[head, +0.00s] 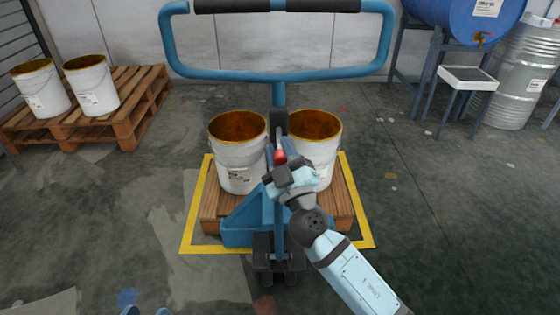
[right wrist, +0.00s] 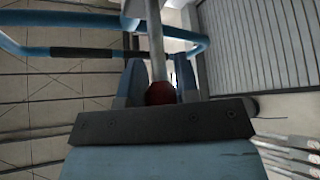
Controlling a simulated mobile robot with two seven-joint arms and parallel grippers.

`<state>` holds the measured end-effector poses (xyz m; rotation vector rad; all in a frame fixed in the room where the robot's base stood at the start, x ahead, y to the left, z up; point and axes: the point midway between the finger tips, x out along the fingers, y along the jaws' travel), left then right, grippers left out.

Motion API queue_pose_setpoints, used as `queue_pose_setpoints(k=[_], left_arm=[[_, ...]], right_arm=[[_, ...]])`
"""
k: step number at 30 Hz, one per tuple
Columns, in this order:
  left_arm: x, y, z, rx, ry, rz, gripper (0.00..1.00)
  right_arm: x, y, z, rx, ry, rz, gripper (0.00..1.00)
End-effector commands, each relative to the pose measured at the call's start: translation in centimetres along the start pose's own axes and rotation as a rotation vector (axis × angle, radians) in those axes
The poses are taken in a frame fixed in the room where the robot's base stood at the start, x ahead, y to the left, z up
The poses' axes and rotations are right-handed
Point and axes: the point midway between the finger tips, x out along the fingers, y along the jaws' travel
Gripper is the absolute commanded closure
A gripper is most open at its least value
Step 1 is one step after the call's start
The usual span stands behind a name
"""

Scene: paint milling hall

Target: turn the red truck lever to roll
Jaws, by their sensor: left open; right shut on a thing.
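The red truck lever (head: 280,156) shows as a small red knob on the blue pallet truck (head: 232,231), below its handle loop. My right gripper (head: 282,163) is shut on it. In the right wrist view the red knob of the lever (right wrist: 160,93) sits between the two fingers of my right gripper (right wrist: 158,82), at the end of a grey rod. The lever's setting marks cannot be made out. Two small light-blue tips at the bottom edge of the head view appear to be my left gripper (head: 146,312), open and empty, away from the truck.
Two white buckets (head: 240,170) (head: 318,160) stand on a wooden pallet (head: 211,216) inside a yellow floor outline (head: 190,232). Another pallet (head: 128,125) with two buckets is at left. A blue drum (head: 465,15) and steel barrel (head: 515,85) are at right.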

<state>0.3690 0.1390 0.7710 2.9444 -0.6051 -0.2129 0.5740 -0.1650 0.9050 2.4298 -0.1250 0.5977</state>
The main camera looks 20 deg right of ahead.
Motion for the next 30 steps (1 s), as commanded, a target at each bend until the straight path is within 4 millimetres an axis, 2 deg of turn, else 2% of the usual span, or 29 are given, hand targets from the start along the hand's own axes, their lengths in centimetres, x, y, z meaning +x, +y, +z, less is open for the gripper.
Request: queue_pose_setpoints(k=[10, 11, 13, 23, 28, 29, 30], left_arm=[[0.0, 0.1, -0.2, -0.002, 0.009, 0.003, 0.45], [0.0, 0.1, -0.2, -0.002, 0.009, 0.003, 0.45], [0.0, 0.1, -0.2, -0.002, 0.009, 0.003, 0.45], [0.0, 0.0, -0.1, -0.002, 0.009, 0.002, 0.45], [0.1, 0.3, 0.1, -0.014, 0.039, 0.012, 0.45], [0.1, 0.6, -0.3, -0.016, 0.062, 0.021, 0.45], [0.3, 1.1, -1.6, -0.014, 0.112, 0.044, 0.45]], right_arm=[[-0.1, -0.1, -0.1, -0.001, 0.002, -0.001, 1.00], [-0.1, -0.1, -0.1, -0.001, 0.002, -0.001, 0.64], [-0.1, -0.1, -0.1, -0.001, 0.002, -0.001, 0.48], [-0.3, -0.1, 0.1, -0.001, 0.001, -0.001, 0.47], [-2.5, -0.2, 0.3, 0.000, 0.000, -0.002, 0.47], [-3.1, -0.2, 0.3, 0.000, 0.000, -0.001, 0.47], [-4.0, -0.3, 0.4, 0.000, -0.001, -0.002, 0.47]])
